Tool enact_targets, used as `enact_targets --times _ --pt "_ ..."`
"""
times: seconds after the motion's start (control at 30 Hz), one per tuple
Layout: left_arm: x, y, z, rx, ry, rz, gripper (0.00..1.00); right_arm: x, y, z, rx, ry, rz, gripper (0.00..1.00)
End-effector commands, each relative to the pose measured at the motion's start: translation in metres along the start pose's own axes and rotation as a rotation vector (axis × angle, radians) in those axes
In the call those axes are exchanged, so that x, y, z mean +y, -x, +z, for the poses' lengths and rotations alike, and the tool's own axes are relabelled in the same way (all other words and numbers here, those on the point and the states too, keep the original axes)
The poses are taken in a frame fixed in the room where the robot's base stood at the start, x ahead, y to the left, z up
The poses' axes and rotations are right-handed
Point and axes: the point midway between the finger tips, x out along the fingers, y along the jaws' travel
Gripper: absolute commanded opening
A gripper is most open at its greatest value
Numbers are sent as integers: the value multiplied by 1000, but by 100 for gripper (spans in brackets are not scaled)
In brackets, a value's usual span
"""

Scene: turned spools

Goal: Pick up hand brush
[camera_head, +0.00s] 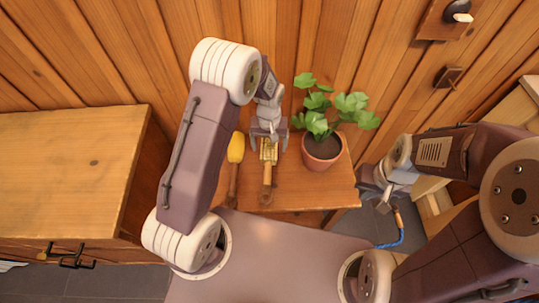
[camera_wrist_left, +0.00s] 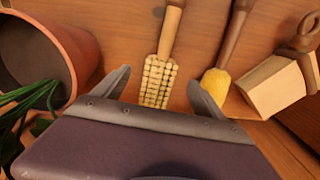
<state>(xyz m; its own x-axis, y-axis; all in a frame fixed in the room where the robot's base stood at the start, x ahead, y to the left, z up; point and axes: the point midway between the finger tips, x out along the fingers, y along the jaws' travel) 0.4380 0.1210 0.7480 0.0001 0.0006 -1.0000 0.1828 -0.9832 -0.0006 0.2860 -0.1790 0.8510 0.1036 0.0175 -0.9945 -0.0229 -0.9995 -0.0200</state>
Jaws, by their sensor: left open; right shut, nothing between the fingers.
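The hand brush (camera_head: 267,182) lies on the small wooden table, its pale bristle block at the back and its wooden handle toward me. It also shows in the left wrist view (camera_wrist_left: 158,84), bristles nearest the gripper. My left gripper (camera_head: 268,133) is open over the bristle end and partly covers it. In the left wrist view its fingertips (camera_wrist_left: 158,86) stand either side of the bristle block, with nothing held. Whether they touch it I cannot tell. My right gripper (camera_head: 383,197) is shut and empty beyond the table's right edge.
A yellow-headed tool with a dark handle (camera_head: 236,150) lies close left of the brush. A potted plant (camera_head: 322,157) stands right. The left wrist view also shows a wooden block with a knobbed handle (camera_wrist_left: 276,84). A blue cord (camera_head: 398,238) is below my right gripper.

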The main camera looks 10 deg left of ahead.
Motion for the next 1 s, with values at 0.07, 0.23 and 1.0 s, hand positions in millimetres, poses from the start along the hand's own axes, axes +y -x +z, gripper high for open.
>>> enact_targets --times 0.07,0.23,1.0 --pt "0 -9 1 -3 0 -1 82 0 -2 0 0 0 0 0" --pt "0 -35 1 -2 0 -1 82 0 -6 1 0 0 0 0" --pt "-2 -88 1 0 0 0 51 0 -14 2 0 0 0 0"
